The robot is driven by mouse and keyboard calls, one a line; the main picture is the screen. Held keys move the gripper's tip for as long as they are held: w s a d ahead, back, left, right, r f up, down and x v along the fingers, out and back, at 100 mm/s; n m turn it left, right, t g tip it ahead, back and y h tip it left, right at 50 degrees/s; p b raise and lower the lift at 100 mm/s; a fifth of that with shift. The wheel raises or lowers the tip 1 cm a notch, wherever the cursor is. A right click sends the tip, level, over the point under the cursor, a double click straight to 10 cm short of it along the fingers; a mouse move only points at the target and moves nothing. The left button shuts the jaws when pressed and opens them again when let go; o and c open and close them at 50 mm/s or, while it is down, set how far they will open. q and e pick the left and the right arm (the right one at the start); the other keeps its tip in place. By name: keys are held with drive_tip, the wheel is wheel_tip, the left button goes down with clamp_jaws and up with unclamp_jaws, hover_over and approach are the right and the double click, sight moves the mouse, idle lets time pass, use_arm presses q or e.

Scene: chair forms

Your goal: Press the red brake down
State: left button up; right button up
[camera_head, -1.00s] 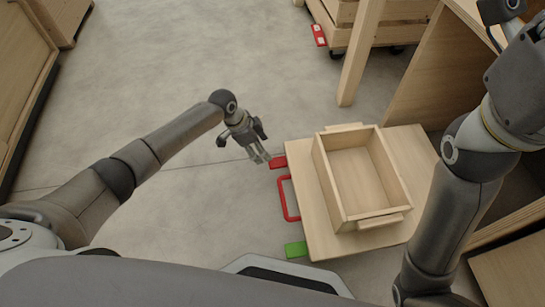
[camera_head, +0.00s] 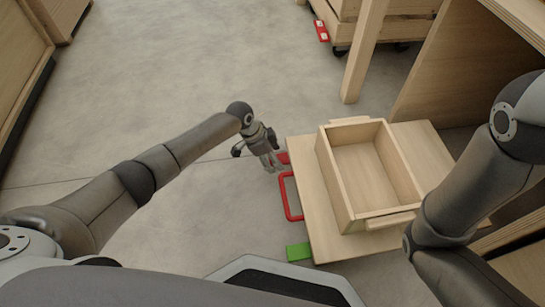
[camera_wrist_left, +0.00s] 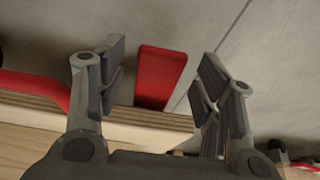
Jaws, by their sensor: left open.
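The red brake (camera_head: 283,158) is a small flat red pedal at the far left corner of a low wooden dolly (camera_head: 308,190). In the head view my left gripper (camera_head: 271,165) is right beside it and hides part of it. In the left wrist view the red brake (camera_wrist_left: 160,76) shows between the two open fingers of my left gripper (camera_wrist_left: 160,88), with nothing held. I cannot tell whether the fingers touch it. My right arm (camera_head: 460,190) comes in at the right; its gripper is out of view.
A red handle (camera_head: 286,197) and a green pedal (camera_head: 299,251) stick out from the dolly's left side. A wooden box (camera_head: 345,216) sits on the dolly. A wooden table leg (camera_head: 360,62) stands behind. Another red pedal (camera_head: 321,31) is at the back. The floor to the left is clear.

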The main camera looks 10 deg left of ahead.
sight(272, 163)
use_arm(q)
drive_tip(key=shift+c, duration=0.4)
clamp_jaws()
drive_tip(key=shift+f+h, duration=0.3)
drive_tip(key=shift+f, duration=0.05)
wheel_tip(272, 163, down, 3)
drive_tip(key=t+h+b, duration=0.1)
drive_tip(key=h+b, duration=0.2)
drive_tip(key=b, duration=0.2)
drive_tip(key=shift+b, duration=0.35)
drive_tip(key=shift+t+h+b, duration=0.4)
drive_tip(key=shift+h+b, duration=0.1)
drive_tip(key=shift+b, duration=0.25)
